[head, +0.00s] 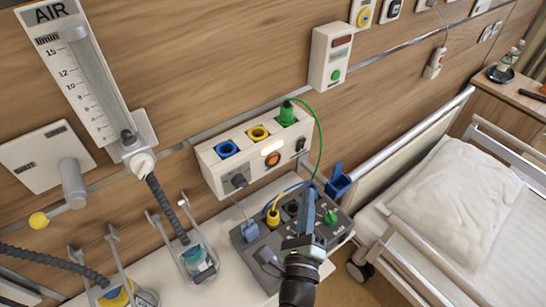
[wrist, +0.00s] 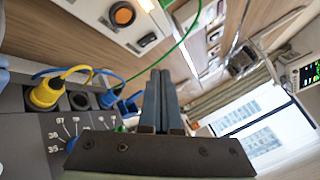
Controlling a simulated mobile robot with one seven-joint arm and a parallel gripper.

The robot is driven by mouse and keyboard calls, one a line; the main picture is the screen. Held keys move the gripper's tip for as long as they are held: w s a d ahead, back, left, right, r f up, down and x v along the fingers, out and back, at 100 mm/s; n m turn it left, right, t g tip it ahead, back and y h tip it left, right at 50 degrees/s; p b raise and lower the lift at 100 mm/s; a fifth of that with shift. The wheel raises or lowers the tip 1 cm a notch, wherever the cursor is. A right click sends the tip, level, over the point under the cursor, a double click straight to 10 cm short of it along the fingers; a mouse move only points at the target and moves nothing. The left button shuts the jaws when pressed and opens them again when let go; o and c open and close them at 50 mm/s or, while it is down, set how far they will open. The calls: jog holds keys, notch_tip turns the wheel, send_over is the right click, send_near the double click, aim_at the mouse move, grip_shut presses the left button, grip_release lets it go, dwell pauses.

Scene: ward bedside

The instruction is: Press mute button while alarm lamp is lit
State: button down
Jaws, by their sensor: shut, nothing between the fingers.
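A white wall box (head: 330,58) at the upper middle of the head view has a dark red window (head: 342,41) and a round green button (head: 336,75). The window looks dull. Below it, a white socket panel (head: 215,170) carries a round orange button (head: 273,160) with a bright white bar (head: 273,147) above it. No readable label tells which is the mute button or alarm lamp. The orange button also shows in the wrist view (wrist: 122,14). My gripper (head: 309,192) is shut and empty, above the grey device and apart from these buttons; its fingers show in the wrist view (wrist: 160,80).
A grey device (head: 248,245) with yellow, blue and green plugs stands on the white shelf (head: 215,280), close under my gripper. A green cable (head: 320,135) loops from the panel near the fingers. A bed (head: 455,200) is at the right. A black rocker switch (head: 299,145) is on the panel.

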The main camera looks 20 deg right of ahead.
aim_at(273, 160)
jog(key=w+a+p, duration=0.2)
jog(key=w+a, duration=0.1)
jog(key=w, duration=0.5)
jog(key=shift+w+p, duration=0.2)
jog(key=shift+p, duration=0.15)
jog(key=shift+w, duration=0.1)
dwell(1.8)
jog(key=shift+w+a, duration=0.15)
jog(key=shift+w, duration=0.15)
jog(key=shift+w+a, duration=0.1)
jog(key=shift+w, duration=0.2)
dwell(0.6)
jog(key=shift+s, duration=0.1)
jog(key=shift+s+d, duration=0.2)
jog(key=shift+s, duration=0.45)
